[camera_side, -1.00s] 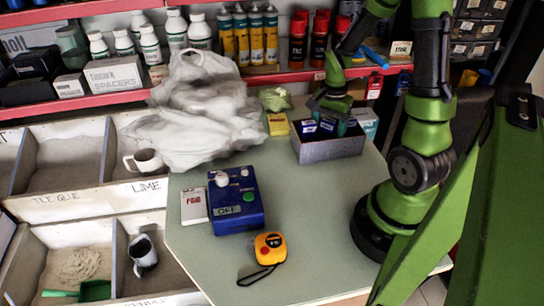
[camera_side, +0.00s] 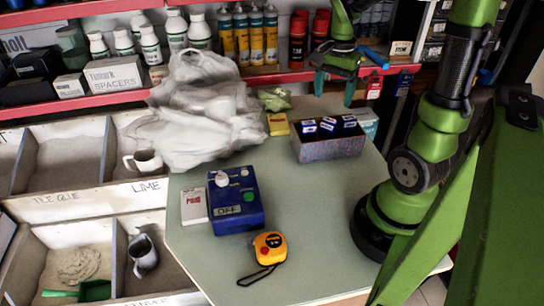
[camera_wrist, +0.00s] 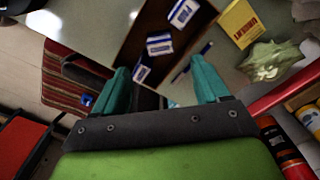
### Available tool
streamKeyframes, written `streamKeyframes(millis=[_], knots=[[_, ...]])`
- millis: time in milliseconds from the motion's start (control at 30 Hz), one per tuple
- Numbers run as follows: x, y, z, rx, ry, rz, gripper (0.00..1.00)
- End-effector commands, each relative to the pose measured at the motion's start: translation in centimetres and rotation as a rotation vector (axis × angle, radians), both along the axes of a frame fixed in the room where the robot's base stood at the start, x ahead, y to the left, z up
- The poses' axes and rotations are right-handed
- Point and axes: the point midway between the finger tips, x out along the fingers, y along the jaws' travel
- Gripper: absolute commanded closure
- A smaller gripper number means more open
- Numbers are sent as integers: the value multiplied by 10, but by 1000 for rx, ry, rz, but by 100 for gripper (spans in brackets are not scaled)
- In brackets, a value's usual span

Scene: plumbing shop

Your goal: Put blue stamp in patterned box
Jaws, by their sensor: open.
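The patterned box (camera_side: 330,151) is an open grey speckled box near the back right of the table. Three blue stamps with white labels stand inside it, at its left (camera_side: 309,128), middle (camera_side: 328,126) and right (camera_side: 348,123). The wrist view also shows the three labels, at the top (camera_wrist: 184,12), middle (camera_wrist: 159,44) and bottom (camera_wrist: 141,74). My gripper (camera_side: 335,88) is open and empty, raised above and behind the box, apart from the stamps. Its teal fingers (camera_wrist: 163,74) are spread in the wrist view. The lower parts of the stamps are hidden.
A yellow box (camera_side: 278,124), a green bag (camera_side: 275,99) and a large plastic bag (camera_side: 205,115) lie left of the box. A blue device (camera_side: 236,205), a white pack (camera_side: 194,206) and a tape measure (camera_side: 269,247) lie nearer. The table's middle right is clear.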

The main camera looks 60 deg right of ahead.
Motion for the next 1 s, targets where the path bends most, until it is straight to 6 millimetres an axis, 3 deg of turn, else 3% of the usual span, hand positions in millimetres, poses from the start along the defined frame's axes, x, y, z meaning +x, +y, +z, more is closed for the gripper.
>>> streamKeyframes(millis=[167, 267, 367, 500, 600, 733, 1000], knots=[[5, 15, 16, -8, -44, 76, 26], [14, 50, 33, -29, -145, 260, 26], [18, 99, 52, -66, -283, 517, 26], [10, 161, 72, -132, -467, 851, 26], [1, 190, 80, -180, -567, 1024, 26], [-7, 210, 85, -219, -640, 1148, 26], [-9, 214, 86, -229, -655, 1174, 26]])
